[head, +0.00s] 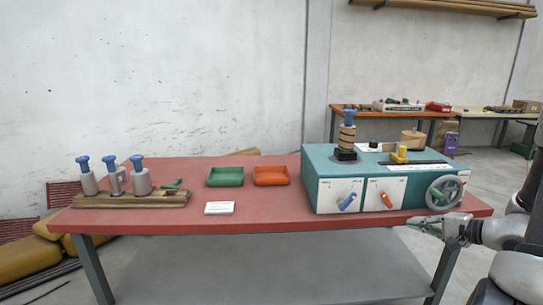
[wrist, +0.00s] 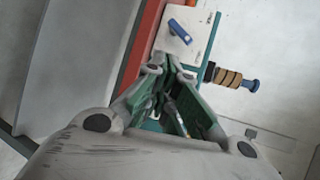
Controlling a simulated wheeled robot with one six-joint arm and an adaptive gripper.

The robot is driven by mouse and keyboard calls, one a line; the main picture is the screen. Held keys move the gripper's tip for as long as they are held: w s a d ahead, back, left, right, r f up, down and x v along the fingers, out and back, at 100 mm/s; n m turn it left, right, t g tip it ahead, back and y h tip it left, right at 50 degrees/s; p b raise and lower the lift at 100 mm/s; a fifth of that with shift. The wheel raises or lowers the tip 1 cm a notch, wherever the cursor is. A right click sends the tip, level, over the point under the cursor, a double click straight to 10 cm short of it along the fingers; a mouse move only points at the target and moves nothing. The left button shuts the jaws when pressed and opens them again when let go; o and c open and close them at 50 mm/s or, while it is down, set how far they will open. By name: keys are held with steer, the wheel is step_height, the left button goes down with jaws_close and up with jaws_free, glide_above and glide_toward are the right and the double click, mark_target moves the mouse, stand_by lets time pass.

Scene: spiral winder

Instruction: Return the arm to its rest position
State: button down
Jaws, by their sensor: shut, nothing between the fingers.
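My gripper (head: 428,226) is at the right end of the table, just in front of the table's edge and below the grey handwheel in the head view. My arm reaches in from the right edge of the picture. In the wrist view the green-padded fingers (wrist: 172,92) meet at their tips with nothing between them. The teal winder box (head: 375,166) stands on the right part of the red table (head: 270,220). It carries a blue lever (head: 347,201), an orange lever (head: 386,200), the handwheel (head: 444,192) and a wound spool with a blue knob (head: 347,137).
A wooden block (head: 130,199) holds several blue-topped tools at the table's left. A green tray (head: 225,177), a red-orange tray (head: 271,176) and a white card (head: 219,208) lie mid-table. A grey lower shelf (head: 270,268) spans the legs. Benches (head: 375,112) stand behind right.

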steer(key=s+a+r+n+g+h, duration=0.1)
steer(key=s+a+r+n+g, duration=0.15)
steer(key=s+g, duration=0.45)
steer(key=s+a+r+n+g, duration=0.2)
steer(key=s+a+r+g, duration=0.2)
steer(key=s, duration=0.8)
steer(key=s+r+n+t+h, duration=0.2)
steer(key=r+n+h, duration=0.1)
steer(key=r, duration=0.4)
steer(key=s+a+r+n+t+h, duration=0.1)
steer(key=s+r+n+t+h, duration=0.1)
steer(key=r+n+h, duration=0.2)
step_height(320, 180, up, 3)
steer(key=shift+s+a+r+n, duration=0.15)
steer(key=shift+a+n, duration=0.15)
steer(key=shift+n, duration=0.35)
